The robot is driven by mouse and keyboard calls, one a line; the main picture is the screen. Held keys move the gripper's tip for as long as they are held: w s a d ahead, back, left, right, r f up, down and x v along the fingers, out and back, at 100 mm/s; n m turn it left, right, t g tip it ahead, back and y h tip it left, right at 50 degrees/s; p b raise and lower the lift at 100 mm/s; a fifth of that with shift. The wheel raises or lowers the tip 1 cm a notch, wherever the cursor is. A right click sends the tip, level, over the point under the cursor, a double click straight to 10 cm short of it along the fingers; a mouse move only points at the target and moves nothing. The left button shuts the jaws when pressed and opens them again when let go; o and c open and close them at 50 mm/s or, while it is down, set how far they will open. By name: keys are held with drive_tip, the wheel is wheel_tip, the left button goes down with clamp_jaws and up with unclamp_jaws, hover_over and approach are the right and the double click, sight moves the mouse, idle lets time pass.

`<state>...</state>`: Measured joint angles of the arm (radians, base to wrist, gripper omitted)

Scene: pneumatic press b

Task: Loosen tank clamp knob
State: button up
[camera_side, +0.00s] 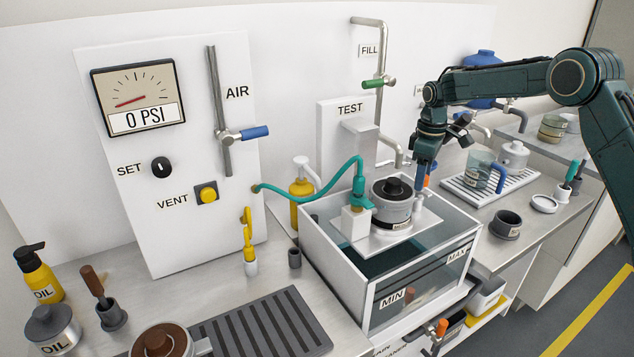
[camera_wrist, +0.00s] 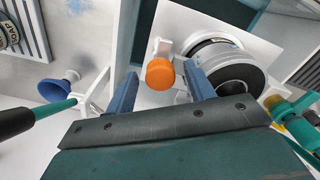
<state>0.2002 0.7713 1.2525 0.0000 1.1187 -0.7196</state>
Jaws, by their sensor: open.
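The orange clamp knob (camera_wrist: 160,73) shows in the wrist view beside a white bracket, at the edge of the white plate that carries the round dark-and-silver unit (camera_wrist: 228,72). My gripper (camera_wrist: 162,76) is open, with one blue finger on each side of the knob in that view; whether the tips reach past it I cannot tell. In the side view my gripper (camera_side: 425,172) points down over the right rear of the clear tank (camera_side: 340,262), and a bit of the orange knob (camera_side: 427,182) shows just under the fingers. The bracket is partly hidden there.
A teal hose (camera_side: 310,190) runs from the panel to the white block on the tank plate. The round unit (camera_side: 391,203) stands close left of my gripper. A drip tray (camera_side: 478,188) with a glass mug is to the right. The gauge (camera_side: 138,97) reads 0 PSI.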

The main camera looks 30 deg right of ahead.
wheel_tip(320, 180, up, 13)
drive_tip(key=shift+f, duration=0.15)
idle(0.4)
drive_tip(key=s+a+r+m+t, duration=0.2)
drive_tip(key=s+a+r, duration=0.25)
drive_tip(key=s, duration=0.55)
drive_tip(key=s+a+r+m+t, duration=0.1)
drive_tip(key=s+a+r, duration=0.2)
drive_tip(key=s+r, duration=0.45)
drive_tip(key=s+a+f+m+t, duration=0.1)
drive_tip(key=s+f, duration=0.3)
drive_tip(key=s, duration=0.6)
drive_tip(key=s+a+f+m+t, duration=0.1)
drive_tip(key=s+f, duration=0.4)
drive_tip(key=s, duration=0.5)
drive_tip(key=shift+s+a+f+m+t, duration=0.25)
drive_tip(key=shift+a+m, duration=0.25)
drive_tip(key=shift+a, duration=0.4)
